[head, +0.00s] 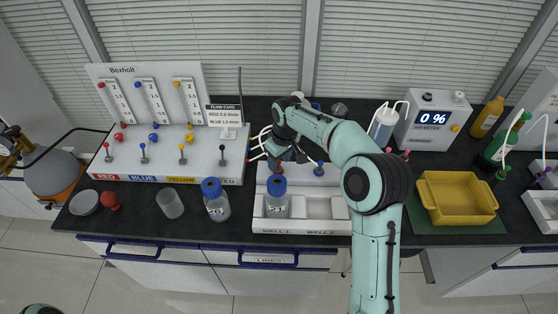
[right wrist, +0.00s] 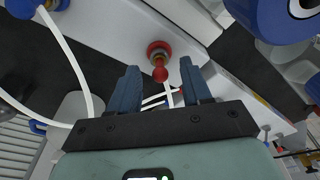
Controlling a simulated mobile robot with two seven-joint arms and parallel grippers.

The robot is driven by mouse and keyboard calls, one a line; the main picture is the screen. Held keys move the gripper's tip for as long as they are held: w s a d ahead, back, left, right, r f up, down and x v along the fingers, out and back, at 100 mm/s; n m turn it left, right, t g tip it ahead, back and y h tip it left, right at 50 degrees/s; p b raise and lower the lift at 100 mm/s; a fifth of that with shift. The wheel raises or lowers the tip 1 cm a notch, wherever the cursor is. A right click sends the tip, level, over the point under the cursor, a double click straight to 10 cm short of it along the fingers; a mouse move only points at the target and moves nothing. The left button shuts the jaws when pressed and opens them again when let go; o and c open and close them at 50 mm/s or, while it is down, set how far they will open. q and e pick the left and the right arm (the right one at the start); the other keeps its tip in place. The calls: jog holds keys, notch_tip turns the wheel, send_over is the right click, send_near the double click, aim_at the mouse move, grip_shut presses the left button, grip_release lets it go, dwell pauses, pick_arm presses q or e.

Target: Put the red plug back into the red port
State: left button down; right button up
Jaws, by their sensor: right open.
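In the right wrist view, a red round fitting with a brass ring (right wrist: 158,49) sits on a white surface, with a red knob-like end (right wrist: 160,74) pointing towards my gripper. I cannot tell whether this is the red port alone or the port with the red plug in it. My right gripper (right wrist: 159,68) is open, its two blue-grey fingers either side of the red end. In the head view my right gripper (head: 283,152) is over the white well station, just above a red fitting (head: 277,167). My left gripper is not in view.
Blue-capped bottles (head: 216,203) (head: 277,196) stand in front, one in the white tray (head: 292,227). A blue fitting (head: 319,169) is to the right. White tubes (right wrist: 72,62) run close to the gripper. A lever panel (head: 165,165) is left, a yellow bin (head: 457,197) right.

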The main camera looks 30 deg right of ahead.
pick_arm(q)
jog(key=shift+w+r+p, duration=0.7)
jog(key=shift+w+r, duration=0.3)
pick_arm(e)
notch_tip(320, 180, up, 12)
jog(key=s, duration=0.1)
jog(key=shift+s+d, duration=0.2)
jog(key=shift+s, duration=0.2)
